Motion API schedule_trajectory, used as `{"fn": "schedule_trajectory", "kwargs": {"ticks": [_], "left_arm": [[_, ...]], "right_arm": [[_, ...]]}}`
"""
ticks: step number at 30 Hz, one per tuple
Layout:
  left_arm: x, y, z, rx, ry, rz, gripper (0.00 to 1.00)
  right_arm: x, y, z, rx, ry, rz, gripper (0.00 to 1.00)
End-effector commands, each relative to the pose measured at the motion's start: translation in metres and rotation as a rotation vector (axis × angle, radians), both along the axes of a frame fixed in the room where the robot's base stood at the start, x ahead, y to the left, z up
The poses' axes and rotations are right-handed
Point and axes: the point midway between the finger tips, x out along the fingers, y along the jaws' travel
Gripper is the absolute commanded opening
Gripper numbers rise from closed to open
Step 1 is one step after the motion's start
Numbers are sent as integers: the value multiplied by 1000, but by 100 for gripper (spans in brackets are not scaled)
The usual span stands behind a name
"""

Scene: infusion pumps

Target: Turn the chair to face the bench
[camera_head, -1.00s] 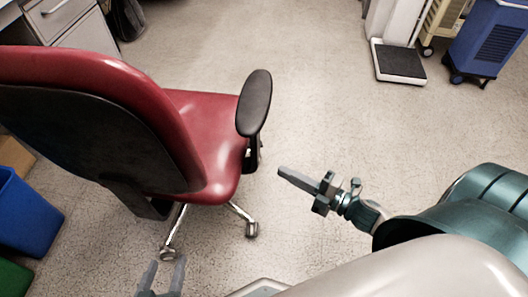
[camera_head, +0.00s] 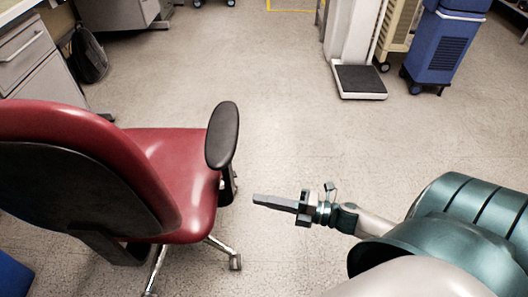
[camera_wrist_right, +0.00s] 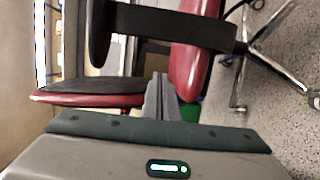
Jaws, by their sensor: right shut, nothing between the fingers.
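The office chair has a red seat (camera_head: 185,175) and a red backrest with a black rear shell (camera_head: 70,185). It stands at the left in the head view, its back towards me and its seat towards the upper right. A black armrest (camera_head: 222,138) stands on its right side. My right gripper (camera_head: 256,199) is shut and empty, just right of the chair below the armrest, apart from it in the picture. In the right wrist view its fingers (camera_wrist_right: 161,90) are together, with the red seat (camera_wrist_right: 195,55) beyond. The bench (camera_head: 14,9) shows only as an edge at top left. My left gripper is out of view.
A drawer unit (camera_head: 28,58) and a dark bag (camera_head: 88,55) are at upper left. A floor scale (camera_head: 360,82) and a blue wheeled unit (camera_head: 442,48) stand at upper right. A blue bin (camera_head: 12,278) is at lower left. The middle floor is clear.

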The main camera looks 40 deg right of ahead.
Motion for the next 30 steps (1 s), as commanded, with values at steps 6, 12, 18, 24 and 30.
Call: {"fn": "schedule_trajectory", "kwargs": {"ticks": [6,12,18,24,30], "left_arm": [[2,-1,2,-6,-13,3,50],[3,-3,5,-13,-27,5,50],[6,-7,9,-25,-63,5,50],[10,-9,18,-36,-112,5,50],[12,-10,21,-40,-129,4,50]], "right_arm": [[26,21,1,0,-4,1,0],[51,43,1,1,-3,2,0],[76,44,0,-2,-2,0,0],[91,33,0,-2,-1,0,0],[95,29,0,-1,1,1,0]]}}
